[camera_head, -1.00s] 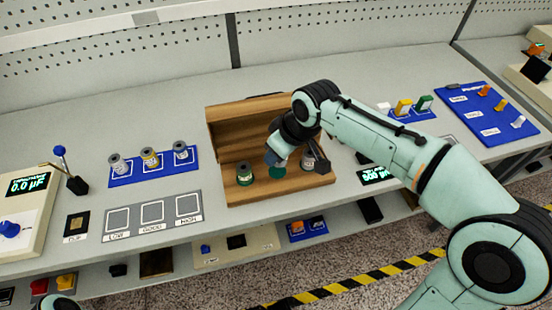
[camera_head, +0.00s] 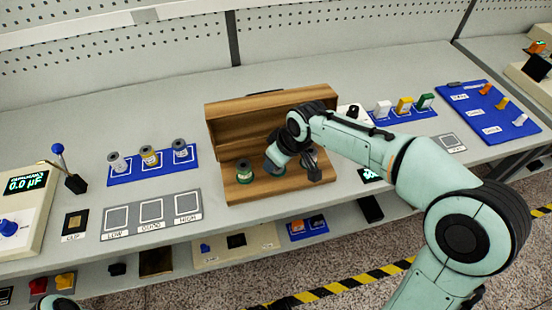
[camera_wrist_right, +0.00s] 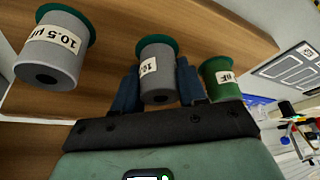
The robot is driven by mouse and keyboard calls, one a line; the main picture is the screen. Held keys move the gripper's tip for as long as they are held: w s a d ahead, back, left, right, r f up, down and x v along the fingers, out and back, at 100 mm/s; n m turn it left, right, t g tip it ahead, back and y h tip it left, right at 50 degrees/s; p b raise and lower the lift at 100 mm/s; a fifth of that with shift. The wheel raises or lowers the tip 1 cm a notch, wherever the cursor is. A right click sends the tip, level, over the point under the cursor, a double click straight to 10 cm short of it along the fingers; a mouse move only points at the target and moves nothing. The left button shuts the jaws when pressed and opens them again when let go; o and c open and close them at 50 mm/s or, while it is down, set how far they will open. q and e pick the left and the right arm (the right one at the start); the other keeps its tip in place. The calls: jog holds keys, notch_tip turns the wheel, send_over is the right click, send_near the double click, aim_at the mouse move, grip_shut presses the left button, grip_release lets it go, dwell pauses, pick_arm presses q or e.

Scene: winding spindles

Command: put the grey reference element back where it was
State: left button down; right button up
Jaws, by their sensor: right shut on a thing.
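My right gripper (camera_wrist_right: 158,85) has its blue fingers on both sides of a grey spool-shaped element (camera_wrist_right: 157,75) with a green flange and a label partly reading "10". It is shut on that element, within the row in the open wooden box (camera_head: 236,190). In the head view my right gripper (camera_head: 276,160) hides most of it, and I cannot tell whether it touches the box floor. Another grey element labelled 10.5 µF (camera_wrist_right: 50,45) stands to its left in the wrist view, and a green element (camera_wrist_right: 220,78) to its right. The green one (camera_head: 244,172) is also in the head view. My left gripper is out of view.
A blue tray (camera_head: 125,179) with several spools lies left of the box, above pads marked LOW, GOOD and HIGH (camera_head: 151,211). A meter (camera_head: 20,205) reading 0.0 µF and a blue-knobbed lever (camera_head: 60,160) stand further left. Blue trays (camera_head: 497,128) lie at the right.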

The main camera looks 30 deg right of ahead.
jog(key=shift+f, duration=0.2)
jog(key=o, duration=1.2)
jog(key=shift+r, duration=0.1)
jog(key=shift+r, duration=0.3)
jog(key=p+v, duration=0.1)
jog(key=v, duration=1)
jog(key=shift+s+r+p, duration=0.1)
jog(key=shift+r+p, duration=0.25)
